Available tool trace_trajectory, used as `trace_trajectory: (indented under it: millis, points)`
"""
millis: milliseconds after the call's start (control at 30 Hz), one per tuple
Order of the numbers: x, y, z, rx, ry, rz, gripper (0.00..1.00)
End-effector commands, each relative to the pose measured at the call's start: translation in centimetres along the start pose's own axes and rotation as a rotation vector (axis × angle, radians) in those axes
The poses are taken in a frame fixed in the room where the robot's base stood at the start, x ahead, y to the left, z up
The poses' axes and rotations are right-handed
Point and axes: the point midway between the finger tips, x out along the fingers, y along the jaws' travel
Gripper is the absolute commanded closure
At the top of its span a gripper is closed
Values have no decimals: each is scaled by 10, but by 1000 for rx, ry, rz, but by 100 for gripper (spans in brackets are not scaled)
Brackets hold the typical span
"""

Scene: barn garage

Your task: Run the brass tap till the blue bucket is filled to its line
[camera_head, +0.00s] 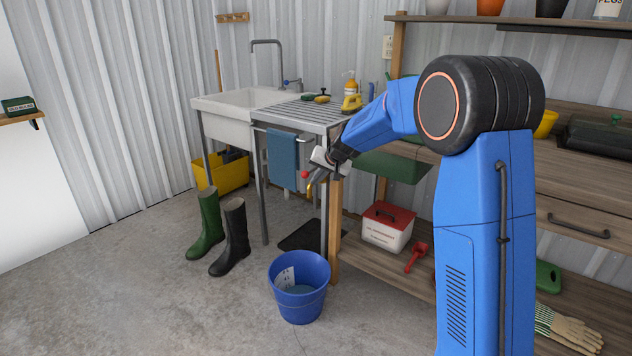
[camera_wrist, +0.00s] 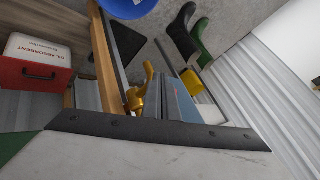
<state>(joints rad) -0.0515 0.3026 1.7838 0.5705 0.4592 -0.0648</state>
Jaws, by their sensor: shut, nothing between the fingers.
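The blue bucket (camera_head: 298,287) stands upright on the concrete floor in front of the sink unit's right leg. A white marked label shows on its inner wall, and its inside looks bluish; I cannot tell the water level. The brass tap (camera_head: 312,188) is by the wooden post above and behind the bucket, partly hidden by my gripper. It shows more clearly in the wrist view (camera_wrist: 142,90), where the bucket's edge (camera_wrist: 128,8) is at the top. My gripper (camera_head: 317,178) is shut and empty close to the tap; I cannot tell whether it touches. No stream is visible.
A blue towel (camera_head: 283,160) hangs from the sink unit left of the tap. Green and black boots (camera_head: 236,240) stand left of the bucket. A red-lidded box (camera_head: 388,228) and a red scoop (camera_head: 416,257) are on the low shelf. The floor in front is clear.

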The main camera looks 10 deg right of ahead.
Motion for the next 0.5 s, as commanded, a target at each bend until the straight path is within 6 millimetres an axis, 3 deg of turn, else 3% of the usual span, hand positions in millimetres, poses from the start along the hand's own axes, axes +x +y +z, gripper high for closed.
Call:
trace_trajectory:
  millis: [500]
  points:
    - [-65, -23, 13, 0, 1, -1, 100]
